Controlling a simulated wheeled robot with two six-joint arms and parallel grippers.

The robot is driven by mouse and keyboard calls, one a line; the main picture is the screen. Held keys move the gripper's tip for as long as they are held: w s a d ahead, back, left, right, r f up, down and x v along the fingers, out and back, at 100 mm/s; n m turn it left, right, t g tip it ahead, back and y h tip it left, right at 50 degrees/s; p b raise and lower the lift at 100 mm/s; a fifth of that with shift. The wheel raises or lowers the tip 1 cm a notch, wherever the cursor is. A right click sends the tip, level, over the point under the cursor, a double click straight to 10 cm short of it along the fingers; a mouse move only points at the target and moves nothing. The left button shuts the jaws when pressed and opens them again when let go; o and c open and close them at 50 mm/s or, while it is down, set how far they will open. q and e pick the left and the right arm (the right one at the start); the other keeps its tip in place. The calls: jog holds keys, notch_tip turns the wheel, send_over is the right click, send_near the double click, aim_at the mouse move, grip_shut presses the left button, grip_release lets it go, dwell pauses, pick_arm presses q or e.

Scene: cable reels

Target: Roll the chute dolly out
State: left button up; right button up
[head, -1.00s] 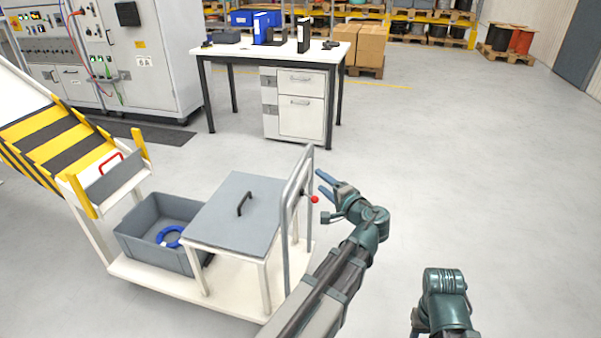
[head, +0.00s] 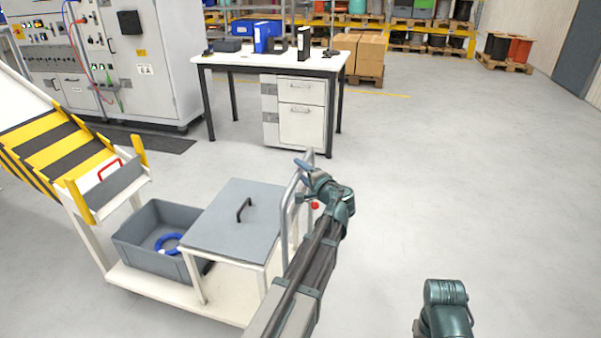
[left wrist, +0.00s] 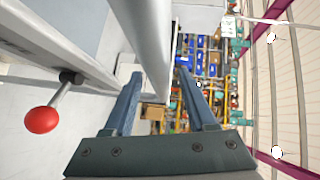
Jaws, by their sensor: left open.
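The dolly (head: 150,285) has a white deck and stands under the chute's end. It carries a grey bin (head: 190,270) with a blue ring (head: 167,243) inside, and a grey-topped stand (head: 225,235). Its grey tube handle (head: 285,212) rises at the right end, with a red-knobbed lever (head: 315,205) beside it. My left gripper (head: 303,164) is at the handle's top, partly over it. In the left wrist view the open fingers (left wrist: 163,95) have the handle tube (left wrist: 150,40) between or just ahead of them; contact is unclear. The red knob (left wrist: 42,119) shows at left. My right gripper is hidden.
The striped yellow-black chute (head: 60,150) ends above the bin at left. A workbench (head: 270,62) stands behind the dolly, with a control cabinet (head: 140,70) at the back left. The floor to the right is clear.

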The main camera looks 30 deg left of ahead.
pick_arm(q)
jog(key=shift+w+a, duration=0.1)
jog(key=shift+a, duration=0.2)
jog(key=shift+c, duration=0.4)
grip_shut()
dwell(0.9)
